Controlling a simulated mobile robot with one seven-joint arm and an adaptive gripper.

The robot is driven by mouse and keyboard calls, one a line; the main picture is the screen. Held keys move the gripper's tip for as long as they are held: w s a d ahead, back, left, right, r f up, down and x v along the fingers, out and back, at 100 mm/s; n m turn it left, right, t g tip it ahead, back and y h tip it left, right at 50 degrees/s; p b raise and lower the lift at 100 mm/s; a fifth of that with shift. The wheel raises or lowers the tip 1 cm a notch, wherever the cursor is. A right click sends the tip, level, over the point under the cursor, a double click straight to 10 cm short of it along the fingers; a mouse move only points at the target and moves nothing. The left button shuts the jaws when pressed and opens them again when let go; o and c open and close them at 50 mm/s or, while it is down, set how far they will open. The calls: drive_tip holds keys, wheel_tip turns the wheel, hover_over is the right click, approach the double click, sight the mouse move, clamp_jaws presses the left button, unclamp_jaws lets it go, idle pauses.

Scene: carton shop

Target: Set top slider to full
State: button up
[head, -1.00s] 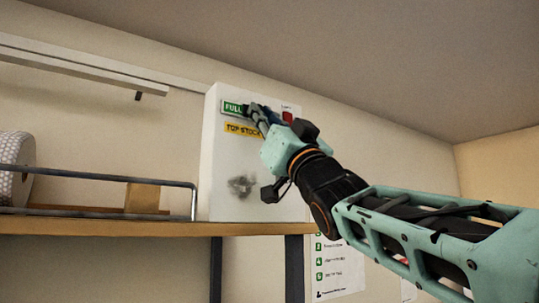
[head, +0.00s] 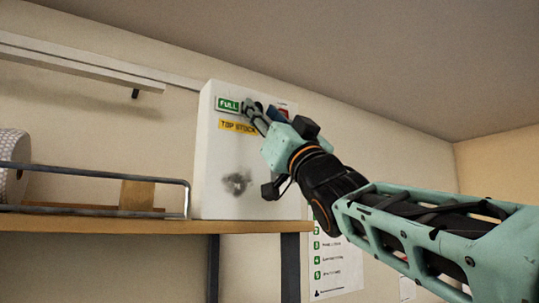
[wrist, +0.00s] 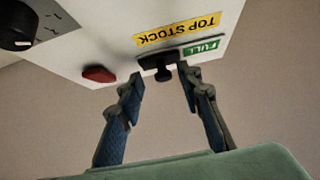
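A white box (head: 212,165) stands on the shelf, with a yellow TOP STOCK label (head: 237,125) and a green FULL label (head: 228,104) on its front. The wrist view shows the box upside down. There, the black slider knob (wrist: 158,68) sits beside the FULL label (wrist: 201,47), under the TOP STOCK label (wrist: 178,29). A red piece (wrist: 98,74) lies at the opposite side, away from FULL. My gripper (wrist: 160,78) is open, its fingers on either side of the knob. The knob looks closer to the right finger in that view; contact is unclear.
A black dial (wrist: 15,28) is at the wrist view's corner. A wooden shelf (head: 110,226) with a metal rail (head: 90,172) and a patterned roll (head: 14,165) lies left. A poster (head: 335,263) hangs below. The space right of the box is open wall.

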drive_tip(key=v, duration=1.2)
idle(0.3)
drive_tip(key=w+d+f+m+g+h, duration=0.2)
drive_tip(key=d+f+h, duration=0.15)
drive_tip(key=f, duration=0.65)
drive_tip(key=w+d+f+m+g+h, duration=0.15)
drive_tip(key=f+h, duration=0.35)
drive_tip(key=f, duration=0.6)
drive_tip(key=w+d+f+m+g+h, duration=0.1)
drive_tip(key=d+f+m+g+h, duration=0.3)
drive_tip(key=f, duration=0.6)
drive_tip(key=s+d+f+g+h, duration=0.1)
drive_tip(key=s+f+g, duration=0.3)
drive_tip(key=s+f, duration=0.5)
drive_tip(key=s+d+f+g+h, duration=0.1)
drive_tip(key=s+f+g, duration=0.4)
drive_tip(key=s+f, duration=0.4)
wheel_tip(320, 180, down, 8)
drive_tip(key=shift+s+r+n, duration=0.15)
drive_tip(key=shift+s+n, duration=0.05)
drive_tip(key=shift+n, duration=0.15)
drive_tip(key=shift+h, duration=0.25)
